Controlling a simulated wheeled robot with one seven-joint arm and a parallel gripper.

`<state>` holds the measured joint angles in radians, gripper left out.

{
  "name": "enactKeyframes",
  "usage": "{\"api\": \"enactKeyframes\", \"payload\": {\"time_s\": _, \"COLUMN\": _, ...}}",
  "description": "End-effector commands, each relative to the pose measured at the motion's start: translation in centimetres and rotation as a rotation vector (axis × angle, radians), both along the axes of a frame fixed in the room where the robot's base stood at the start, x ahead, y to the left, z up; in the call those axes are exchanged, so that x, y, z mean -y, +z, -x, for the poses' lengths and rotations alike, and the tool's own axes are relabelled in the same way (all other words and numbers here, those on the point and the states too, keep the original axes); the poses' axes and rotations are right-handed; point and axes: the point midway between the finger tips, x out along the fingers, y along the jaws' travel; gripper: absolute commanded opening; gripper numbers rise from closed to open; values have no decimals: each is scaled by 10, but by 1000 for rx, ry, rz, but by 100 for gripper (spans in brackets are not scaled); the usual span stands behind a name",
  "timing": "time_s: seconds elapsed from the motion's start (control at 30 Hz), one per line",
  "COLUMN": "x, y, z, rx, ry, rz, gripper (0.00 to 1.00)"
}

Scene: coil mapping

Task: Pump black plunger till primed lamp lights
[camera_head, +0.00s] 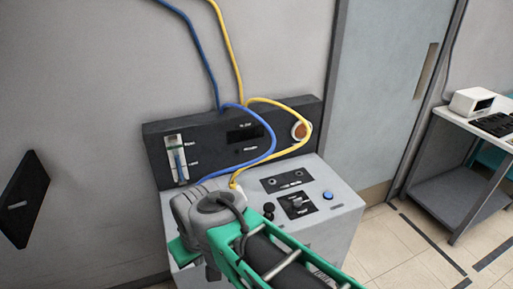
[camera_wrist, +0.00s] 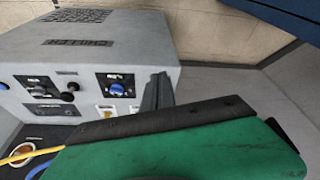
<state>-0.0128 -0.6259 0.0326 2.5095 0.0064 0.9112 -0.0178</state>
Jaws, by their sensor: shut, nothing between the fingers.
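The black plunger looks to be one of two small black knobs (camera_head: 268,208) close together on the console's sloped top in the head view. They also show at the left in the wrist view (camera_wrist: 69,92). A small dark lamp (camera_head: 237,152) sits under the display on the console's backboard; its label is too blurred to read, and no light shows there. My gripper (camera_wrist: 159,90) is shut and empty, its dark fingers beside the console's edge, apart from the knobs. In the head view my wrist hides the fingers.
The grey console (camera_head: 345,222) carries a blue button (camera_head: 328,196), a switch panel (camera_head: 297,205), an orange round fitting (camera_head: 299,130) and a sight gauge (camera_head: 177,158). Blue (camera_head: 195,40) and yellow (camera_head: 232,50) hoses loop over it. A side table (camera_head: 440,183) stands right; the floor between is clear.

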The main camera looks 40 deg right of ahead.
Motion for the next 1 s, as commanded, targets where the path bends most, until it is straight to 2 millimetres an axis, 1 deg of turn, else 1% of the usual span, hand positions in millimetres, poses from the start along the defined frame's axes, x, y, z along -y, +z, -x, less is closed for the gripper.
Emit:
{"api": "enactKeyframes", "payload": {"time_s": 0.57, "x": 0, "y": 0, "z": 0, "rx": 0, "ry": 0, "rz": 0, "gripper": 0}}
{"api": "enactKeyframes", "payload": {"time_s": 0.67, "x": 4, "y": 1, "z": 0, "rx": 0, "ry": -16, "rz": 0, "gripper": 0}}
{"api": "enactKeyframes", "payload": {"time_s": 0.77, "x": 24, "y": 1, "z": 1, "rx": -3, "ry": -85, "rz": 0, "gripper": 0}}
{"api": "enactKeyframes", "payload": {"time_s": 0.83, "x": 49, "y": -5, "z": 5, "rx": -29, "ry": -171, "rz": -2, "gripper": 0}}
{"api": "enactKeyframes", "payload": {"time_s": 0.87, "x": 61, "y": -10, "z": 9, "rx": -48, "ry": -215, "rz": -4, "gripper": 0}}
{"api": "enactKeyframes", "payload": {"time_s": 0.9, "x": 77, "y": -18, "z": 15, "rx": -79, "ry": -276, "rz": -10, "gripper": 0}}
{"api": "enactKeyframes", "payload": {"time_s": 0.93, "x": 88, "y": -26, "z": 22, "rx": -107, "ry": -320, "rz": -16, "gripper": 0}}
{"api": "enactKeyframes", "payload": {"time_s": 1.0, "x": 112, "y": -45, "z": 39, "rx": -178, "ry": -424, "rz": -36, "gripper": 0}}
